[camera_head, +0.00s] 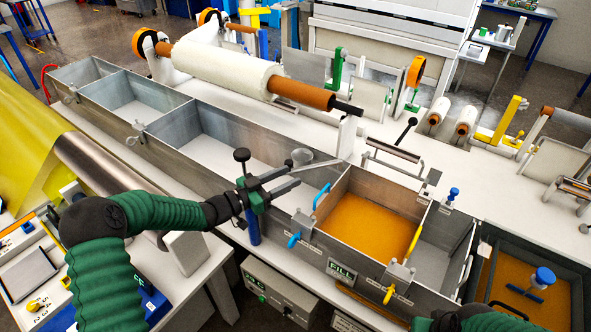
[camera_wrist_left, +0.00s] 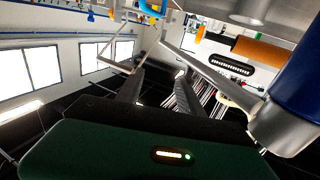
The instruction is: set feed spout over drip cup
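My left gripper (camera_head: 298,172) reaches in over the near wall of the long grey bath. Its two fingers are apart with nothing seen between them, and they show in the left wrist view (camera_wrist_left: 158,92). The feed spout's blue post (camera_head: 253,228) stands below the gripper at the bath's near side. In the left wrist view the spout's grey metal arm (camera_wrist_left: 215,78) runs from the post's joint, to the right of the fingers. The gripper partly hides it in the head view. A small grey cup (camera_head: 317,158), probably the drip cup, is just beyond the fingertips.
An orange resin compartment (camera_head: 338,184) with blue and yellow handles lies right of the gripper. A white roll (camera_head: 215,72) on an orange core spans behind the bath. A yellow film roll (camera_head: 30,145) is at left. My right arm shows at the bottom right.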

